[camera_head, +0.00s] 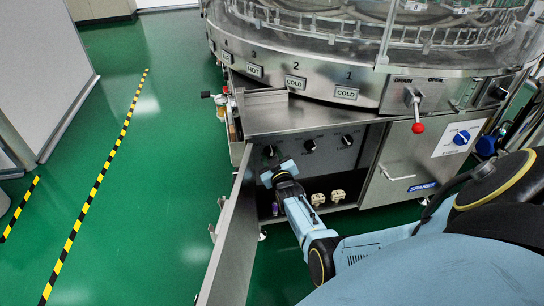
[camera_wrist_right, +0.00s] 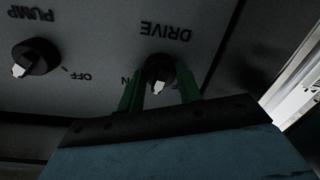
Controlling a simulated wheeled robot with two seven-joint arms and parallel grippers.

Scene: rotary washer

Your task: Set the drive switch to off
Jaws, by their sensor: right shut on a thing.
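The drive switch (camera_wrist_right: 160,72) is a dark round knob with a pale grip, on a grey panel marked DRIVE, upside down in the wrist view. In the head view the drive switch (camera_head: 270,151) is the left knob in the open cabinet. My right gripper (camera_wrist_right: 160,92) is shut on it, with one green finger on each side. The fingers hide part of the ON mark, and I cannot tell the exact setting. In the head view my right gripper (camera_head: 272,168) reaches into the cabinet. My left gripper is out of view.
The pump switch (camera_wrist_right: 36,57) sits beside the drive switch, with an OFF mark near it. The open cabinet door (camera_head: 233,240) stands close left of my arm. Pale blocks (camera_head: 318,199) sit on the cabinet floor. A red-knobbed lever (camera_head: 418,127) and a blue switch (camera_head: 461,137) are at right.

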